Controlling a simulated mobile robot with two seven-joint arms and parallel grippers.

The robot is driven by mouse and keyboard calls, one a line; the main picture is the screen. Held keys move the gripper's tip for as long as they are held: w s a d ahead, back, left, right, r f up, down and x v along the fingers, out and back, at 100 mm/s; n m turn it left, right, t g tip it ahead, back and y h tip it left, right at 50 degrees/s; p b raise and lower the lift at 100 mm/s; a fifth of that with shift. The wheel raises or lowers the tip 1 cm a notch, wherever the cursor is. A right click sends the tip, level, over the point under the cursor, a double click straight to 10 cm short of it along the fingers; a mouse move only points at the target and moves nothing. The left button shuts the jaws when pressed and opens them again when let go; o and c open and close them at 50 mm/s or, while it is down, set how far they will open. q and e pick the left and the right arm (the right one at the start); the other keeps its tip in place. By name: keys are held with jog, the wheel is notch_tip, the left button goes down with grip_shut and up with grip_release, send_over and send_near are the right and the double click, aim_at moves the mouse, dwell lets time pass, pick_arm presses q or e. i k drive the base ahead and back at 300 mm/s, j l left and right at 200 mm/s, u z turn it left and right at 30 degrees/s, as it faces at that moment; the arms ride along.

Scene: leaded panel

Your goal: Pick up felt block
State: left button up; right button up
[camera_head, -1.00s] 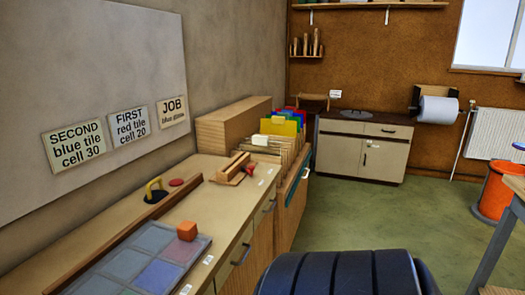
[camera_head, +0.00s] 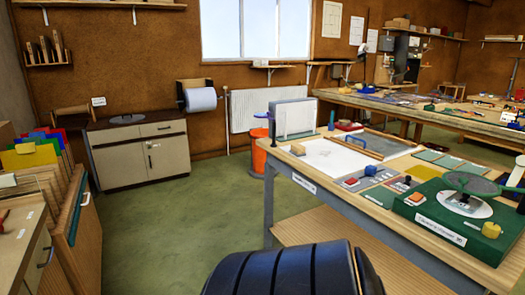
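I cannot tell which item, if any, is the felt block. Small blocks lie on the right workbench (camera_head: 408,240): a blue block (camera_head: 371,170), a red piece (camera_head: 349,182), an orange-yellow piece (camera_head: 417,198) and a tan block (camera_head: 298,149) by the white sheet. Neither of my grippers is in view. A dark ribbed part of my own body fills the bottom centre.
A green base with a round disc (camera_head: 469,184) stands at the bench's near right. An orange bin (camera_head: 259,152) stands behind the bench. A low cabinet (camera_head: 141,155) and a folder rack (camera_head: 68,205) are at left. Green floor between is clear.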

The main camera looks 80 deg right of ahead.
aim_at(298, 150)
jog(key=z, duration=2.95)
jog(key=i+j+z, duration=0.1)
jog(key=z, duration=0.35)
jog(key=i+j+z, duration=0.25)
jog(key=i+j, duration=0.2)
jog(key=j, duration=0.15)
jog(key=i+j+z, duration=0.3)
jog(key=j, duration=0.4)
jog(key=i+j+z, duration=0.1)
jog(key=i+j, duration=0.2)
